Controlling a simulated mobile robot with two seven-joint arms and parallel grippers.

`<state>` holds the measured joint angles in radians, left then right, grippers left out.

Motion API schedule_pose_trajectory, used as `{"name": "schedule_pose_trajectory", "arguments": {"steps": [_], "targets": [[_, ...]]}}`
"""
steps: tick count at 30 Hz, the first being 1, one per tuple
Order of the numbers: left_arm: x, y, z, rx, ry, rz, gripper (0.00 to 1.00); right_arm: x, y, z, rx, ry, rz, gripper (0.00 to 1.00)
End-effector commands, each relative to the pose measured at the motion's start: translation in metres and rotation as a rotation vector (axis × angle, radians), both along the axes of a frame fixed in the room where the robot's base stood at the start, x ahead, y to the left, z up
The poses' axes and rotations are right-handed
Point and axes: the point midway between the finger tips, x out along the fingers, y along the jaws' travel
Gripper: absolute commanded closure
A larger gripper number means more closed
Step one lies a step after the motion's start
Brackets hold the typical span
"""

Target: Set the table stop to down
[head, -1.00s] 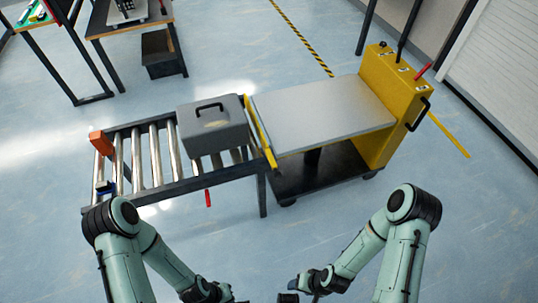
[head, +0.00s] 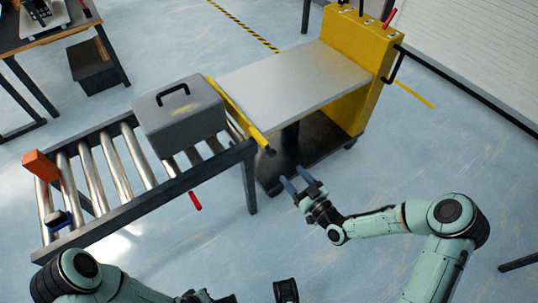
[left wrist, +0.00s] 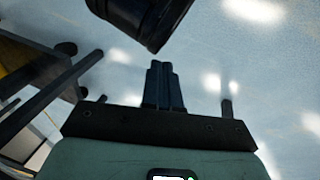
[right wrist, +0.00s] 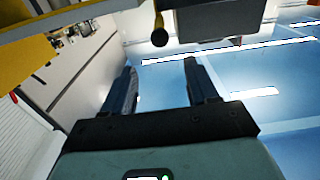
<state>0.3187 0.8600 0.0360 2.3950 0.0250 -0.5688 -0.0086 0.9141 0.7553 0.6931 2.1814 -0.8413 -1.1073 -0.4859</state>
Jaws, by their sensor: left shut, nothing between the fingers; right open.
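A yellow bar (head: 238,113), which looks like the table stop, runs along the table edge facing the conveyor. Its near end has a dark tip. I cannot tell for sure whether it is up or down. The lift table (head: 290,80) has a grey top and a yellow column. My right gripper (head: 295,178) is open and empty, below and near the bar's near end. In the right wrist view a yellow rod with a black knob (right wrist: 159,35) shows beyond and between the fingers. My left gripper (left wrist: 163,85) is shut and empty, low by the frame's bottom.
A grey case (head: 180,115) with a black handle sits on the roller conveyor (head: 110,165). A red handle (head: 195,200) hangs under the conveyor. An orange block (head: 40,166) and a blue part (head: 58,220) are at its left end. Open floor lies right of the table.

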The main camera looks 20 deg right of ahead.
Motion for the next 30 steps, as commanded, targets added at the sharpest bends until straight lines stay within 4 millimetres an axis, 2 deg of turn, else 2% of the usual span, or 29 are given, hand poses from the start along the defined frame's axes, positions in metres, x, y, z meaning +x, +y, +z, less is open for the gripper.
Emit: {"name": "schedule_pose_trajectory", "arguments": {"steps": [11, 15, 21, 30], "targets": [[0.023, 0.013, -0.018, 0.031, -0.06, 0.026, 1.0, 0.072, 0.028, -0.002, 0.004, 0.003, 0.001, 0.42], [0.016, 0.015, -0.028, 0.032, -0.032, 0.027, 1.0, 0.094, 0.035, -0.002, 0.004, 0.004, 0.0, 0.42], [0.005, 0.017, -0.036, 0.031, 0.004, 0.029, 1.0, 0.113, 0.042, -0.001, 0.004, 0.007, 0.001, 0.42], [0.003, 0.017, -0.037, 0.03, 0.011, 0.03, 1.0, 0.116, 0.043, 0.0, 0.004, 0.007, 0.0, 0.42]]}}
